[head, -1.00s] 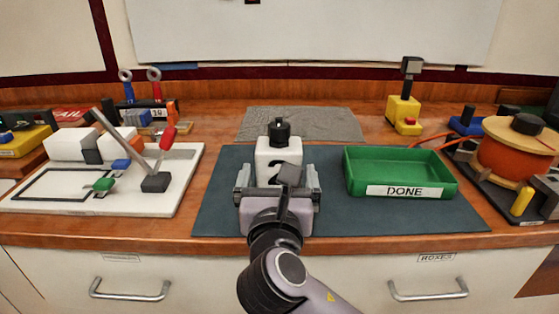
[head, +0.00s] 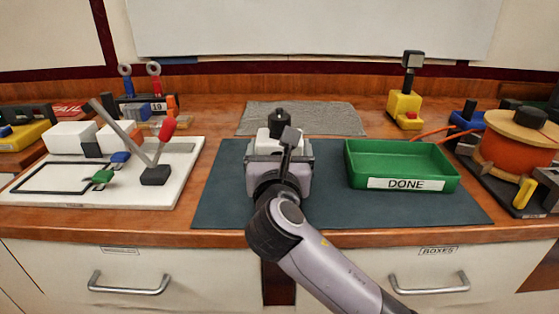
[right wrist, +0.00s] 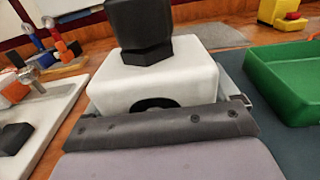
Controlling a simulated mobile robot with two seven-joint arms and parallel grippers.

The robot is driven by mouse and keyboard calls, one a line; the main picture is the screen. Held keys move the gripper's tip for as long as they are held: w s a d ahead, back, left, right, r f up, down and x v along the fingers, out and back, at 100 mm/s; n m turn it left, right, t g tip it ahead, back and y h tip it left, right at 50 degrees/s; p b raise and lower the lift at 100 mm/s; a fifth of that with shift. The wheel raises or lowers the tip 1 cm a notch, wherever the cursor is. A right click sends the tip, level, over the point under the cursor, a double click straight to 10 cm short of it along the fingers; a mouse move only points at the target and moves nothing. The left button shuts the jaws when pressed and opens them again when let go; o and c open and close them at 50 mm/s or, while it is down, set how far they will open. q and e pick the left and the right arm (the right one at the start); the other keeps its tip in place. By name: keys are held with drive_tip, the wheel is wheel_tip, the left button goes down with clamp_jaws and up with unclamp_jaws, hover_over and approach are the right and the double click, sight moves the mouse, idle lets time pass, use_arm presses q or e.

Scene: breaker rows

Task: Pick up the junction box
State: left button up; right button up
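The junction box is a white box with a black knob on top (head: 277,143). It stands upright on the dark mat (head: 222,205), left of the green tray. In the right wrist view the box (right wrist: 150,85) fills the middle, with the knob rising above it. My right gripper (head: 280,152) is at the near side of the box, with its fingers reaching along both sides. A small gap shows between the right-hand finger and the box, so the gripper looks open. The palm hides the lower front of the box. My left gripper is out of view.
A green tray (head: 405,183) labelled DONE stands right of the box. A white board (head: 60,190) with a red-tipped lever (head: 160,140) lies to the left. A grey cloth (head: 305,117) lies behind, and an orange spool (head: 515,145) stands far right.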

drive_tip(key=shift+c, duration=1.2)
drive_tip(key=shift+r, duration=0.15)
wheel_tip(320, 180, up, 20)
drive_tip(key=p, duration=0.4)
drive_tip(key=shift+f, duration=0.2)
